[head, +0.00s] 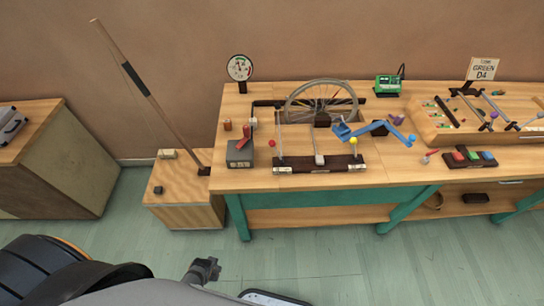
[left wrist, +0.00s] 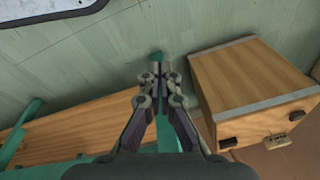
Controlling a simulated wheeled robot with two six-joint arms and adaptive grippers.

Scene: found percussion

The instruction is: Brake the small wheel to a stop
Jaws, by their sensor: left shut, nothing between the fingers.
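A spoked wheel (head: 305,112) stands upright in a dark stand at the back of the workbench (head: 235,105) in the head view. It is the only wheel I can make out, and one picture does not show whether it turns. My left gripper (head: 208,266) is low in front of the bench, over the floor and well apart from the wheel. In the left wrist view its fingers (left wrist: 160,70) are together and empty, with floor and a green bench leg beyond. The wheel is not in that view. My right gripper is in neither view.
A blue crank-like part (head: 368,129), a dark box with a red lever (head: 240,150) and a round gauge (head: 240,68) are on the bench. A wooden box (head: 180,195) with a leaning pole (head: 150,95) stands left of it. The floor (head: 300,265) in front is clear.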

